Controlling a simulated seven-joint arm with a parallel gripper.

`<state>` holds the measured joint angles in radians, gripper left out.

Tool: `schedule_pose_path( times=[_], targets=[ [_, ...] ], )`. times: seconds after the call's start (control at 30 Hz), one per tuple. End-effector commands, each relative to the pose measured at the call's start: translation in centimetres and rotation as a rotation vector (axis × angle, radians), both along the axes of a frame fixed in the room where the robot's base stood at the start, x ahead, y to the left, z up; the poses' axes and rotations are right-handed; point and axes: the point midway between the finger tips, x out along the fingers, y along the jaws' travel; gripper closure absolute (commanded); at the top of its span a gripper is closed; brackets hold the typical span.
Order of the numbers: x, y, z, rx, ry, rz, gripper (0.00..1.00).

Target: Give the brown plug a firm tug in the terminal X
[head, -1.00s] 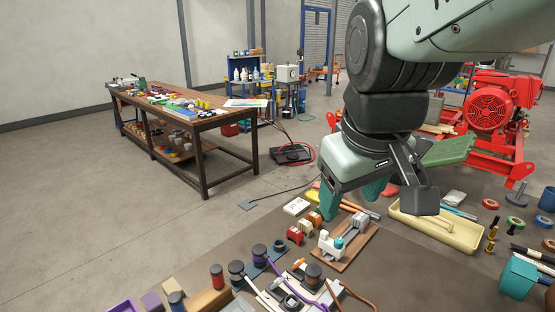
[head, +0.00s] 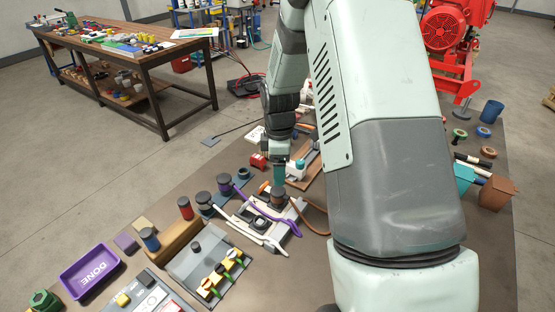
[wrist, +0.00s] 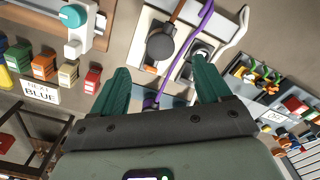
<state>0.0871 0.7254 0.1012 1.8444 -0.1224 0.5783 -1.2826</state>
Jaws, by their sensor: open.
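The brown plug (head: 278,196) is a dark round plug with a brown cable, standing on the pale terminal plate (head: 253,225). In the wrist view the plug (wrist: 160,47) shows from above, just beyond my fingertips, with its cable running up. My gripper (head: 279,184) points down above the plug in the head view. In the wrist view my gripper (wrist: 160,74) is open, with its teal fingers apart and nothing held. I cannot read an X mark on the terminal.
A purple cable (wrist: 190,45) runs close beside the plug and passes near the right finger. An empty-looking socket (wrist: 201,50) lies right of it. A white cable (wrist: 236,30) lies further right. Small coloured blocks (wrist: 43,66) and a label card (wrist: 40,91) lie left.

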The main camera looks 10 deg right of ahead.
Motion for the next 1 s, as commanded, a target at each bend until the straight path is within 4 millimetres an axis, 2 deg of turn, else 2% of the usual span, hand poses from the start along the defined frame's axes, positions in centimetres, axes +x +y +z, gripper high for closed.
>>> schedule_pose_path(
  times=[0.4,0.53,0.7,1.0],
  targets=[
    [-0.1,0.1,-7.0,0.0,0.003,-0.001,0.23],
    [-0.1,0.0,-8.7,-0.001,0.002,-0.002,0.23],
    [-0.1,0.0,-9.9,0.0,0.0,-0.004,0.23],
    [0.0,0.0,-10.0,0.0,-0.001,-0.003,0.23]
  ],
)
